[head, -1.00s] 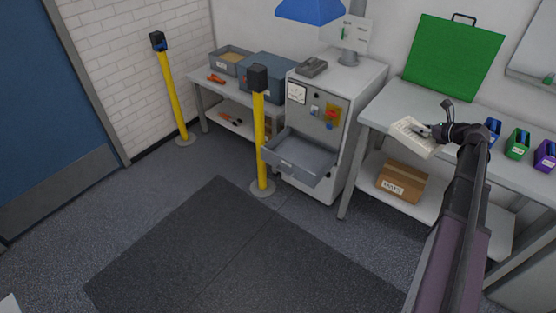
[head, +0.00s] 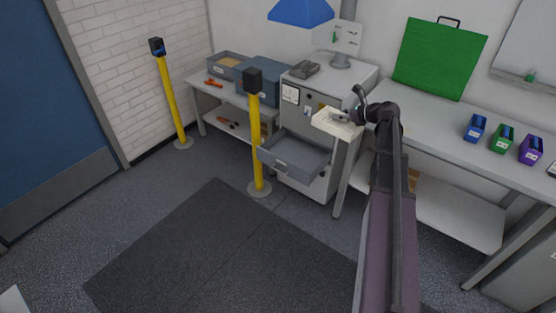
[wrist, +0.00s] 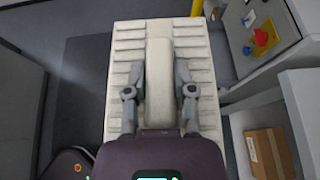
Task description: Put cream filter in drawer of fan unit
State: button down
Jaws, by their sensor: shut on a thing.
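The cream filter (head: 337,124) is a ribbed block with a raised middle bar. In the wrist view the filter (wrist: 128,68) fills the middle, and my gripper (wrist: 160,90) is shut on its bar, one finger on each side. In the head view my gripper (head: 358,112) holds it in the air, in front of the fan unit's right side. The fan unit (head: 326,174) is a grey cabinet with a panel of gauges and knobs, partly hidden by the filter. Its grey drawer (head: 290,165) is pulled open and looks empty, below and left of the filter.
A yellow post (head: 256,145) stands close to the drawer's left side. A workbench (head: 430,125) on the right bears blue, green and purple holders. A cardboard box (wrist: 269,153) sits low on the right. The dark floor mat (head: 215,245) is clear.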

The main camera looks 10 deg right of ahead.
aim_at(297, 156)
jog(key=u, duration=0.05)
jog(key=i, duration=1)
jog(key=u, duration=0.05)
